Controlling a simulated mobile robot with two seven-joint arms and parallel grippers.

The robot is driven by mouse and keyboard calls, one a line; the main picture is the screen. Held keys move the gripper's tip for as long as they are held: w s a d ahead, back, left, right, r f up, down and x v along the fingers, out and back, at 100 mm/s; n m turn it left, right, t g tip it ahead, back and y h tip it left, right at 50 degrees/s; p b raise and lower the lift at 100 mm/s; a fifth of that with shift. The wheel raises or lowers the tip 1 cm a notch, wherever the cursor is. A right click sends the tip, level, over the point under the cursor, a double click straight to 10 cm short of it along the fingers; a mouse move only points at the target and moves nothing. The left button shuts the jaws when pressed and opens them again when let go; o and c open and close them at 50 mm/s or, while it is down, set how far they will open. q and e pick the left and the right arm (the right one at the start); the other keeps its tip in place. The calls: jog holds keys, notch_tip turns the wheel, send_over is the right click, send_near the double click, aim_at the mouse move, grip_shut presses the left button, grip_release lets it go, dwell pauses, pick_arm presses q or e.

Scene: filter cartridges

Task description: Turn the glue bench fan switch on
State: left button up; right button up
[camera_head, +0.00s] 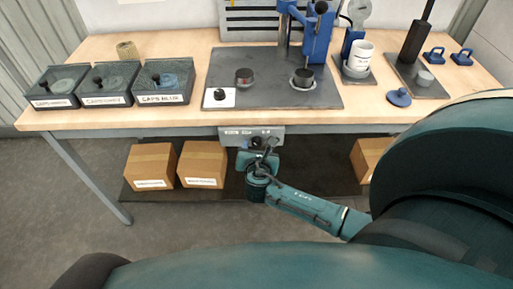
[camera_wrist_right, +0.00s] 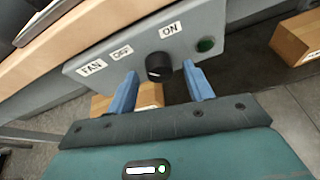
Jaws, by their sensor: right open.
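The fan switch is a black round knob (camera_wrist_right: 158,66) on a grey panel (camera_wrist_right: 222,22) labelled FAN, OFF and ON. The panel (camera_head: 237,131) hangs under the front edge of the bench in the head view. A dark green round lamp or button (camera_wrist_right: 206,45) sits right of the knob. The knob's pointer direction is hard to tell. My right gripper (camera_wrist_right: 160,70) is open, its two blue fingers either side of the knob, with gaps visible between. In the head view my right gripper (camera_head: 262,146) is at the panel and covers part of it. My left gripper is out of view.
The wooden bench top (camera_head: 190,117) is just above the panel. Cardboard boxes (camera_head: 151,164) stand on a dark lower shelf, one (camera_wrist_right: 299,38) near the panel's right. Labelled black trays (camera_head: 108,85), a dark mat (camera_head: 325,98) with parts and a blue press (camera_head: 317,45) are on top.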

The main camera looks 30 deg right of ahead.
jog(key=shift+c, duration=0.2)
jog(key=c, duration=0.9)
